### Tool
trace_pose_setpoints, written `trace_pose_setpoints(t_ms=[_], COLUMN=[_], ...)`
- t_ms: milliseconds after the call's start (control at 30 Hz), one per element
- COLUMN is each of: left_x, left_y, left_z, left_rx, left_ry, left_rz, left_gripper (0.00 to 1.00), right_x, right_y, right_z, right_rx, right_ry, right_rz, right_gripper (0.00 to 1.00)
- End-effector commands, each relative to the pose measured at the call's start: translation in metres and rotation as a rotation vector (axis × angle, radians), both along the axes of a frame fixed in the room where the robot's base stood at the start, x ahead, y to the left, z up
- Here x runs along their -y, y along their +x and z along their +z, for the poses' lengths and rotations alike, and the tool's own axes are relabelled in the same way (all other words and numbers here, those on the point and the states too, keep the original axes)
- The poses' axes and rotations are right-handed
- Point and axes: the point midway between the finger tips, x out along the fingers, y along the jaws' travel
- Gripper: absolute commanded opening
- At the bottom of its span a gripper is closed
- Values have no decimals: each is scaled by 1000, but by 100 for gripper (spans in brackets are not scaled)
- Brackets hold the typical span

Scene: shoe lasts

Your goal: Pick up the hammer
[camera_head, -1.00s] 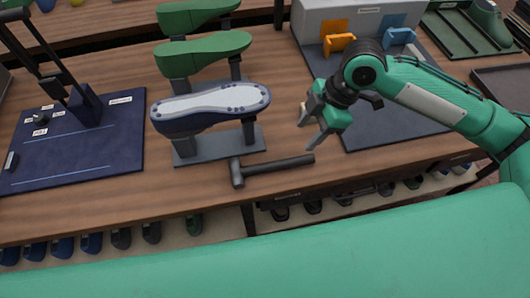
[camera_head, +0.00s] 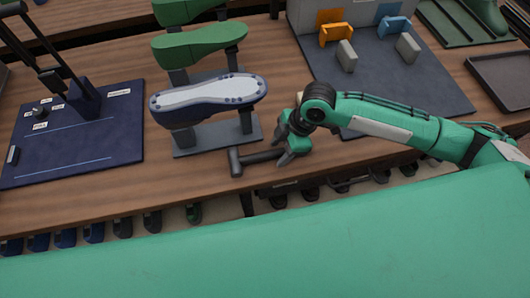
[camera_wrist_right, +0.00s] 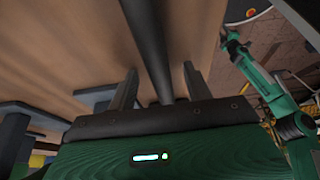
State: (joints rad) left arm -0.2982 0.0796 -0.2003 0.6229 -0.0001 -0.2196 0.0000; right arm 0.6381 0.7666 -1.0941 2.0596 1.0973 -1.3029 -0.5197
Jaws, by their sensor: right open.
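The hammer (camera_head: 236,163) lies on the wooden table near its front edge, its dark head at the left and its handle running right. My right gripper (camera_head: 284,152) is open at the handle, hiding the handle's right part in the head view. In the right wrist view, the dark handle (camera_wrist_right: 152,50) runs between the two spread fingers of my right gripper (camera_wrist_right: 162,90), with gaps at both sides. What looks like my left gripper (camera_wrist_right: 229,33) shows small at the end of a green arm in the right wrist view; its jaws are too small to tell.
A blue-and-white shoe last (camera_head: 208,98) on a grey stand is just behind the hammer. A dark blue board (camera_head: 80,150) is at the left, a grey fixture board (camera_head: 425,95) at the right. Shoes sit on a shelf below the table's front edge.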

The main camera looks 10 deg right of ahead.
Motion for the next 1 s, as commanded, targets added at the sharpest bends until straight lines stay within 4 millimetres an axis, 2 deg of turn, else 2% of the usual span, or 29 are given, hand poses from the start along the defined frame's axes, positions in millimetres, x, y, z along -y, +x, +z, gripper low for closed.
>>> trace_pose_setpoints(t_ms=[200, 400, 467, 767, 867, 1000], left_x=[-1, -1, -1, -1, -1, -1], left_y=[-8, -6, -5, -3, -3, -3], left_z=[-1, -1, -1, 0, -1, -3], left_rx=[-11, -9, -8, -5, -4, -4], left_ry=[1, 1, 1, 1, 1, 1], left_rz=[0, 0, 0, 0, 0, 0], left_gripper=[36, 36, 36, 36, 36, 36], right_x=[0, 0, 0, 0, 0, 0], right_y=[0, 0, 0, 1, 1, 2], right_z=[-1, -1, -1, 2, 7, 24], right_rx=[0, 0, 0, 2, 2, 5], right_ry=[0, 0, 0, 1, 2, 3], right_rz=[0, 0, 0, -1, 0, -1], right_gripper=[51, 12, 2, 3, 3, 3])
